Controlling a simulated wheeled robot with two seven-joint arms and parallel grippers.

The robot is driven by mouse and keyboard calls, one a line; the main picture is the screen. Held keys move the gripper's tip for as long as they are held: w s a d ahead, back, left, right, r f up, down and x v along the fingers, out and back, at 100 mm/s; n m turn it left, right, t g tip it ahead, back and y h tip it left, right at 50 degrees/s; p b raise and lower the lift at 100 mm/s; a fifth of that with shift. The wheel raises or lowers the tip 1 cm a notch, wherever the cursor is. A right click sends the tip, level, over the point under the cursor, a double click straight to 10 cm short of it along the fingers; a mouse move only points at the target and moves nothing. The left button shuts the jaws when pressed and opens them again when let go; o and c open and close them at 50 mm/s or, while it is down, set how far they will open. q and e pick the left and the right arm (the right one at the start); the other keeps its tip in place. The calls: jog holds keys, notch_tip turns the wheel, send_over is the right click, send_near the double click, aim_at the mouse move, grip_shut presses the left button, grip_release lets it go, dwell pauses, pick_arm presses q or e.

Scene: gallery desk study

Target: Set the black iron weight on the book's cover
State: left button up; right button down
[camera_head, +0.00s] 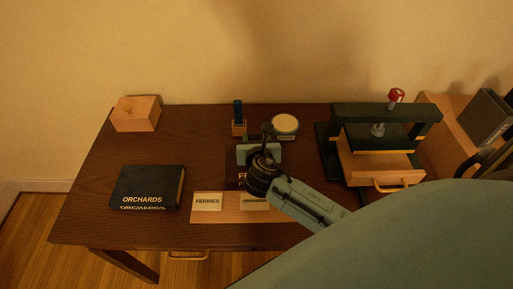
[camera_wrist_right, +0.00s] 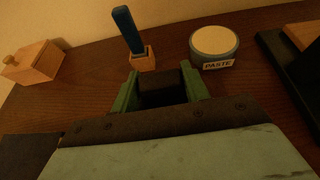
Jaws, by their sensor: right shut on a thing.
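My right gripper (camera_head: 262,148) reaches over the middle of the desk. In the right wrist view its green fingers (camera_wrist_right: 162,88) are shut on a dark block, which looks like the black iron weight (camera_wrist_right: 165,80). The arm hides most of the weight in the head view. A black book marked ORCHARDS (camera_head: 145,185) lies flat at the left, clear of the gripper. My left gripper is out of view.
A wooden strip with a FERRIES label (camera_head: 207,202) lies at the front. Behind the gripper stand a wooden holder with a blue-handled tool (camera_head: 238,118) and a paste tin (camera_head: 285,124). A wooden box (camera_head: 136,113) is back left; a green press (camera_head: 385,115) stands right.

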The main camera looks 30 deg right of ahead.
jog(key=shift+f+b, duration=0.55)
jog(key=shift+f, duration=1)
jog(key=shift+f, duration=0.15)
jog(key=c, duration=0.7)
grip_release()
jog(key=shift+f, duration=0.1)
jog(key=shift+s+a+r, duration=0.15)
jog(key=shift+s+r, duration=0.1)
jog(key=shift+s, duration=0.05)
jog(key=p+v, duration=0.2)
jog(key=v, duration=0.9)
jog(key=shift+s+a+r, duration=0.1)
jog(key=shift+r, duration=0.05)
